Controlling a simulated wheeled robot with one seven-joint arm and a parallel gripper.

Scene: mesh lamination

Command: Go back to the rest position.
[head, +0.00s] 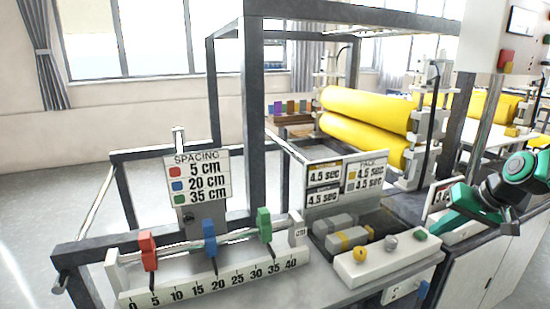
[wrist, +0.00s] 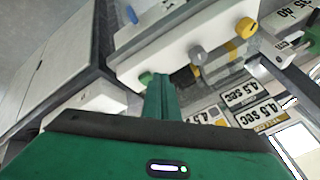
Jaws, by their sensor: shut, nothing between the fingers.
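My gripper (head: 447,222) is at the right of the head view, by the right edge of the bench. Its green fingers are together and hold nothing. In the wrist view the shut green fingers (wrist: 162,100) point at the white control box (wrist: 185,40). The fingertips appear close to its green knob (wrist: 146,78), but I cannot tell whether they touch it. A grey knob (wrist: 197,55) and a yellow knob (wrist: 246,27) sit further along the box. The control box also shows in the head view (head: 375,268).
A ruler rail (head: 210,287) carries a red slider (head: 147,245) near 5, a blue one (head: 209,235) near 20 and a green one (head: 264,224) near 35. Yellow rollers (head: 365,108) stand behind. A dark frame post (head: 254,100) rises mid-view. Floor is open at left.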

